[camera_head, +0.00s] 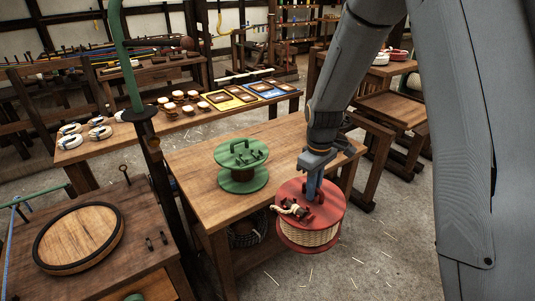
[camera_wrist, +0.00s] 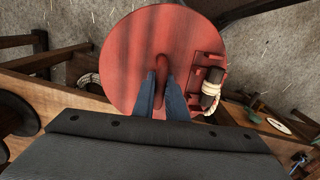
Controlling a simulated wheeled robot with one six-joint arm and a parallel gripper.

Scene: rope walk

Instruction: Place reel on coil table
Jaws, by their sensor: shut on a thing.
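A red-flanged reel (camera_head: 308,236) wound with pale rope hangs from my gripper (camera_head: 313,188) in the head view. My gripper is shut on the red handle at the middle of its top flange. In the wrist view the round red flange (camera_wrist: 128,62) fills the upper middle, with my two blue fingers (camera_wrist: 162,88) on either side of the handle. The reel is at the right front edge of a wooden table (camera_head: 205,155), apparently beyond its top. A green reel (camera_head: 241,180) stands on that table. I cannot tell which table is the coil table.
A long back table (camera_head: 135,137) holds white rope coils (camera_head: 100,132), small cups and coloured trays. At left, a bench (camera_head: 140,215) bears a round wooden lid (camera_head: 80,237). A green-topped post (camera_head: 120,60) rises between. Bare floor (camera_head: 370,250) lies in front.

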